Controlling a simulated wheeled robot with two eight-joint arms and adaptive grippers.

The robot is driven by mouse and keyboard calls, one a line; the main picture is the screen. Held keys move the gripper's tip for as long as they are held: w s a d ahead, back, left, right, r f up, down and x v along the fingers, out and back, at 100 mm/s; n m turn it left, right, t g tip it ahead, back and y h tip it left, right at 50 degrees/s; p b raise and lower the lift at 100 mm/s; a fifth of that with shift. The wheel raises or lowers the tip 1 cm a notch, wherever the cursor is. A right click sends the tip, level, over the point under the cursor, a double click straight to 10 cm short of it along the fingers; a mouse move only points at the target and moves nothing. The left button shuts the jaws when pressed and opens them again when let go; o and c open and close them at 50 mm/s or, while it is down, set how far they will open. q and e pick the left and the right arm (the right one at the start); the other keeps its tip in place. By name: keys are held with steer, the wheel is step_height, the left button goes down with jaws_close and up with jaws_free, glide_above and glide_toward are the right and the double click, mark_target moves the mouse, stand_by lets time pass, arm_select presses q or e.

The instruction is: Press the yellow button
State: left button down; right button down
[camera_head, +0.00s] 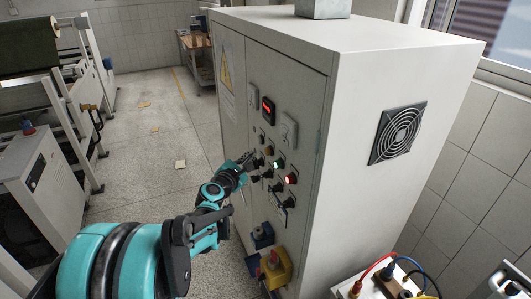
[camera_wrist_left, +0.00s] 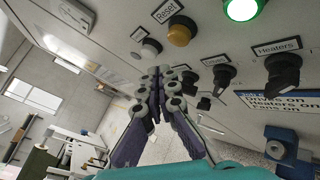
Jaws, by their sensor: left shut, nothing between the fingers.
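The yellow button (camera_wrist_left: 181,31) sits on the cabinet's control panel under a "Reset" label. In the head view the yellow button (camera_head: 268,151) is small, just right of my left gripper. My left gripper (camera_head: 248,160) reaches the panel from the left with its fingers together and nothing held. I cannot tell whether the tips touch the panel. My right gripper is not in view.
A green lamp (camera_head: 278,164), a red lamp (camera_head: 291,178) and several black knobs, one labelled "Heaters" (camera_wrist_left: 283,72), crowd the panel. The tall grey cabinet (camera_head: 370,110) fills the right side. The floor on the left is mostly open.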

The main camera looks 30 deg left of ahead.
arm_select(q)
steer(key=shift+s+a, duration=0.85)
steer(key=shift+s, duration=0.2)
steer(key=s+d+f+m+g+h, duration=0.2)
steer(key=s+d+m+g, duration=0.1)
steer(key=s+d+m, duration=0.65)
steer(key=s+d+f+m+g+h, duration=0.25)
steer(key=s+d+m, duration=0.35)
steer(key=d+m, duration=0.55)
steer(key=s+d+f+m+g+y, duration=0.25)
steer(key=s+f+m+g, duration=0.2)
steer(key=s+m, duration=0.5)
step_height(320, 180, down, 12)
steer(key=s+a+b, duration=0.1)
steer(key=b, duration=1)
steer(key=shift+s+a+f+n+t+y, duration=0.15)
steer(key=shift+s+f+n+t+y, duration=0.15)
steer(key=shift+n, duration=0.15)
